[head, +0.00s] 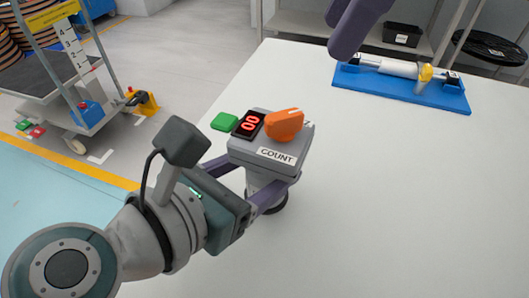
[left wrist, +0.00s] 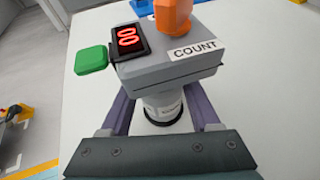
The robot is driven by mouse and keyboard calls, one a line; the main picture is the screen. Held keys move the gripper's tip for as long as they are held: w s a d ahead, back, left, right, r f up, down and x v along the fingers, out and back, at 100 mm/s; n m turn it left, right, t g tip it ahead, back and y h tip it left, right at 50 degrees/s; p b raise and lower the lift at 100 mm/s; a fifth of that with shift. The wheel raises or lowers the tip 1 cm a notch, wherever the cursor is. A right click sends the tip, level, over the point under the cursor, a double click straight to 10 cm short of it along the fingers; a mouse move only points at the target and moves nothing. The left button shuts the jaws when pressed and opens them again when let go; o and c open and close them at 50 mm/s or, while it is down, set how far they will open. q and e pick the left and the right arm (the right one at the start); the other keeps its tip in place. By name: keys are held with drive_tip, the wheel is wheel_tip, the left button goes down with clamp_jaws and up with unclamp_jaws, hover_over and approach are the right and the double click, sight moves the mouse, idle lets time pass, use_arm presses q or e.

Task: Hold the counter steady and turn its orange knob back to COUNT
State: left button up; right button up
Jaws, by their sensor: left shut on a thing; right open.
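The counter (head: 243,157) is a grey box on a round post, with a lit red display (head: 249,124) reading 00 and a green button (head: 224,122) at its left. Its orange knob (head: 284,125) sits on top, above a white COUNT label (head: 277,156); I cannot tell exactly where the knob points. The label also shows in the left wrist view (left wrist: 194,50), where the knob is cut by the top edge. My left gripper (head: 258,183) is shut on the counter's post below the box. My right gripper (head: 347,42) is open, beyond and above the counter, only partly in view.
The white table (head: 400,210) is clear to the right of the counter. A blue board (head: 400,96) with a white roller and yellow knob lies at the far right. A shelf with a black bin (head: 403,35) stands behind. A cart (head: 55,85) stands on the floor at left.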

sight(285, 114)
use_arm(q)
clamp_jaws()
use_arm(e)
drive_tip(key=a+r+n+h, duration=0.3)
drive_tip(key=a+n+h, duration=0.1)
drive_tip(key=n, duration=0.2)
drive_tip(key=shift+g, duration=0.3)
drive_tip(key=f, duration=1.2)
drive_tip(key=shift+w, duration=0.35)
clamp_jaws()
